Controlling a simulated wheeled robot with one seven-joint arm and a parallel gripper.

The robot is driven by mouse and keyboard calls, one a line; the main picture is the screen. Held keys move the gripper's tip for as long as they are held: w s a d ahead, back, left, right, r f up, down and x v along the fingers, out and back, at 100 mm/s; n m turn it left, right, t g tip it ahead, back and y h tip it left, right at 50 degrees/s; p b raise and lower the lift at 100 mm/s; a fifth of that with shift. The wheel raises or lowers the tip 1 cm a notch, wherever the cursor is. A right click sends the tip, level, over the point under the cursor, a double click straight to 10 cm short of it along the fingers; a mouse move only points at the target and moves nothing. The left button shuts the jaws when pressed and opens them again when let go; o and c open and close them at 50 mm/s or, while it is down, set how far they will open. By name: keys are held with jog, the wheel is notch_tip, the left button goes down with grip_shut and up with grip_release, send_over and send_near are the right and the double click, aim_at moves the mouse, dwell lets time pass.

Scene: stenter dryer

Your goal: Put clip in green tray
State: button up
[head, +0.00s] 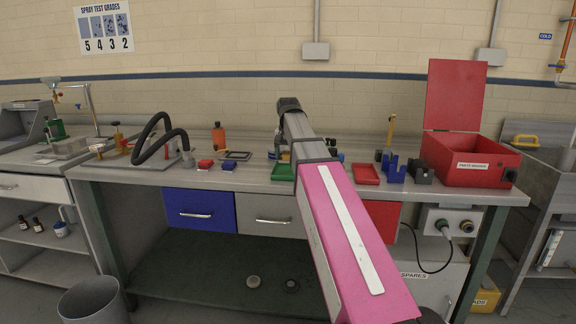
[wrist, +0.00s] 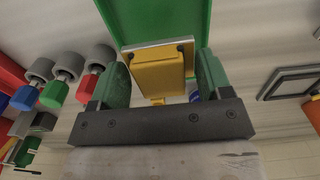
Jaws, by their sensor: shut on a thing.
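In the wrist view my gripper (wrist: 161,82) has its two green fingers on either side of a yellow clip (wrist: 157,76) with a grey metal plate at its far end, and is shut on it. The green tray (wrist: 155,18) lies just beyond the clip, which overlaps its near part in the picture. I cannot tell the clip's height above the tray. In the head view the green tray (head: 282,172) shows on the bench, left of my pink arm and partly hidden by it. My gripper and the clip are not visible there.
A red tray (head: 366,174), blue holders (head: 394,170) and an open red parts-washer box (head: 470,164) stand on the right of the bench (head: 240,180). Several coloured knobbed parts (wrist: 68,82) lie left of the gripper; a dark frame (wrist: 288,82) lies right.

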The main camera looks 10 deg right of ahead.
aim_at(288, 172)
jog(key=shift+w+f, duration=0.2)
jog(key=shift+f, duration=1.95)
jog(key=shift+f, duration=0.1)
jog(key=o, duration=0.8)
jog(key=shift+o, duration=0.2)
notch_tip(288, 172, up, 12)
jog(key=shift+r, duration=0.15)
